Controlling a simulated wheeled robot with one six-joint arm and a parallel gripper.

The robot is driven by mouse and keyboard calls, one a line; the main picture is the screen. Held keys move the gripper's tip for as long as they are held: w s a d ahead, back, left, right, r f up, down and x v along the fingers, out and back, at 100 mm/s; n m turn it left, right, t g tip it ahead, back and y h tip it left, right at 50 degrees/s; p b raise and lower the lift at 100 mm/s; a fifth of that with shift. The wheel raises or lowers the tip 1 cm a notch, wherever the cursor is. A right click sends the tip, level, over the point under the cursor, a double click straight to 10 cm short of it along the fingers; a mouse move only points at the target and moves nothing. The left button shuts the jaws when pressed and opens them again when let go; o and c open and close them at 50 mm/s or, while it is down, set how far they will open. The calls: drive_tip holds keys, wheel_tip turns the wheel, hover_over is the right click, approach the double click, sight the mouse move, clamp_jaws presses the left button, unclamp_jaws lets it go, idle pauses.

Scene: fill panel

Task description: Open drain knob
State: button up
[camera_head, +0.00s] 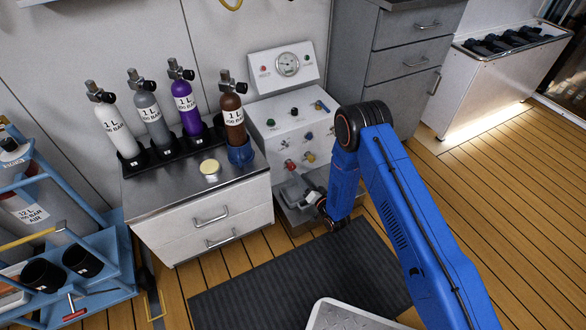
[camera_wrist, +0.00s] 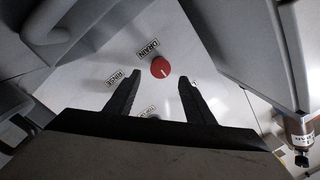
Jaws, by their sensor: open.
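The drain knob (camera_wrist: 160,67) is a round red knob with a pale pointer line, on the white panel (camera_wrist: 205,50) beside a "DRAIN" label (camera_wrist: 148,48) in the wrist view. My gripper (camera_wrist: 158,82) is open, with its two dark fingers apart on either side of the knob in that picture and nothing between them. I cannot tell how far the fingertips are from the panel. In the head view the fill panel (camera_head: 290,122) carries several coloured knobs and a gauge (camera_head: 287,64). My gripper (camera_head: 305,193) is low in front of it, partly hidden by my blue arm.
A metal-topped cabinet (camera_head: 175,195) left of the panel holds several small cylinders (camera_head: 188,105) and a yellowish round item (camera_head: 209,167). Grey drawers (camera_head: 410,45) stand at the right. A dark mat (camera_head: 270,285) covers the floor in front. Open wooden floor lies to the right.

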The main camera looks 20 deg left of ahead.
sight(293, 168)
drive_tip(key=shift+x, duration=3.6)
drive_tip(key=c, duration=1.1)
